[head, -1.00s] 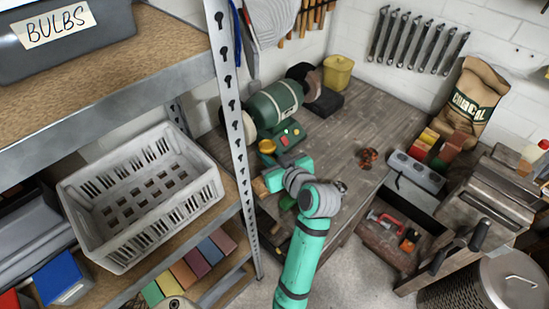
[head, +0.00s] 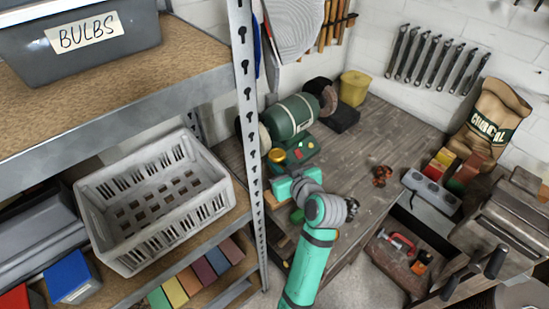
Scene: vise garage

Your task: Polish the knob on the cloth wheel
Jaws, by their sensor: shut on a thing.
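A green bench grinder (head: 292,116) stands on the workbench against the back wall. Its pale cloth wheel (head: 265,137) is at its left end, partly hidden by the shelf post. The brass-yellow knob (head: 277,155) is held by my gripper (head: 279,165), just below and right of the cloth wheel and in front of the grinder. My gripper is shut on the knob; the fingers are small and mostly hidden. I cannot tell whether the knob touches the wheel.
The metal shelf post (head: 249,120) stands close left of my gripper. A white crate (head: 150,205) sits on the shelf. A yellow tub (head: 354,88) is behind the grinder's right end. The bench (head: 345,155) is mostly clear up to a small reddish-brown object (head: 382,175).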

